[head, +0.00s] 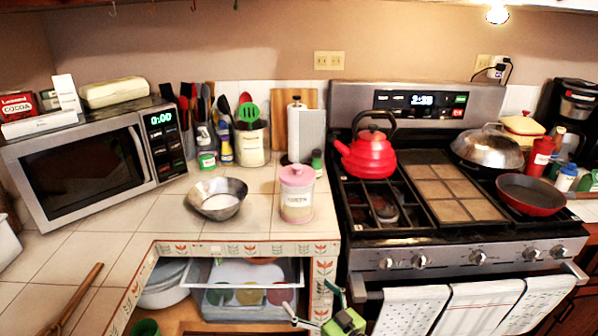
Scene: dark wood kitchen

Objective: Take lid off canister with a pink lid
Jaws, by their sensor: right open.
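My right gripper (311,298) is green and dark, at the bottom edge near the counter corner. It is open and empty, in front of and below the canister, well apart from it. My left gripper does not show clearly.
A metal bowl (218,198) stands left of the canister, and a small green-capped bottle (317,162) behind it. A red kettle (369,155) is on the stove. Tiles in front of the canister are clear.

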